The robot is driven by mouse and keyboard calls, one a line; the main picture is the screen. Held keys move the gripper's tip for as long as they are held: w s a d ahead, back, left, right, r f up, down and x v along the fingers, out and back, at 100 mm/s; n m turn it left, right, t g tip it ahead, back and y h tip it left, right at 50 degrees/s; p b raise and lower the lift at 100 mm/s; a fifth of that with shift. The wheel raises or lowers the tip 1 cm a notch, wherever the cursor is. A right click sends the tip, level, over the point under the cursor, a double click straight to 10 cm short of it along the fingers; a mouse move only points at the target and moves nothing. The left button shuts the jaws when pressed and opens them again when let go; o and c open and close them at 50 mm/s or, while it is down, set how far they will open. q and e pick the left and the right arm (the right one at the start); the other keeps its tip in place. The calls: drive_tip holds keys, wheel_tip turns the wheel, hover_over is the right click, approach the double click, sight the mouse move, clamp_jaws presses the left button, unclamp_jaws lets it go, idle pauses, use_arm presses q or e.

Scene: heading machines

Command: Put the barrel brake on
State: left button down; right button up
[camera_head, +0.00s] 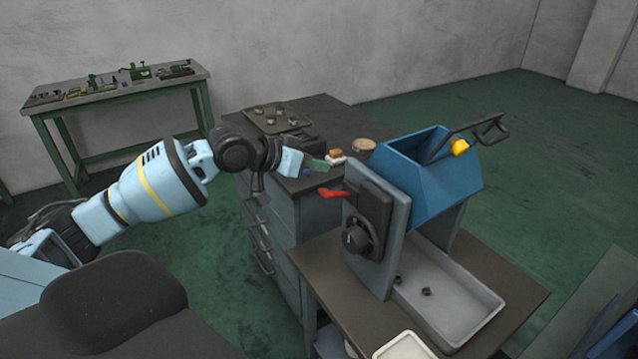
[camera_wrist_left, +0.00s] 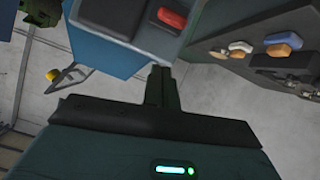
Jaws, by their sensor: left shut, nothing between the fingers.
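A blue barrel (camera_head: 428,175) sits tilted on a grey stand (camera_head: 375,225). A red lever (camera_head: 335,193), likely the barrel brake, sticks out to the left from the dark box (camera_head: 369,207) on the stand. The lever also shows at the top of the left wrist view (camera_wrist_left: 172,18). My left gripper (camera_head: 318,165) is shut and empty, above and a little left of the lever, apart from it. Its closed fingers show in the left wrist view (camera_wrist_left: 161,85). My right gripper is not in view.
A black dial (camera_head: 358,241) is below the lever. A grey tray (camera_head: 450,295) with small dark parts lies under the barrel. A yellow knob (camera_head: 460,147) and black handle are at the barrel's far side. A drawer cabinet (camera_head: 270,230) with small items stands behind my gripper.

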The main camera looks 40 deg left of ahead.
sight(337, 194)
use_arm(q)
drive_tip(key=shift+w+d+f, duration=0.1)
drive_tip(key=shift+d+f, duration=0.05)
drive_tip(key=shift+f, duration=0.4)
drive_tip(key=shift+d+f, duration=0.15)
drive_tip(key=shift+f, duration=0.4)
drive_tip(key=shift+s+d+f, duration=0.1)
drive_tip(key=shift+s+f, duration=0.05)
drive_tip(key=shift+f, duration=0.35)
drive_tip(key=shift+s+f, duration=0.15)
drive_tip(key=shift+f, duration=0.35)
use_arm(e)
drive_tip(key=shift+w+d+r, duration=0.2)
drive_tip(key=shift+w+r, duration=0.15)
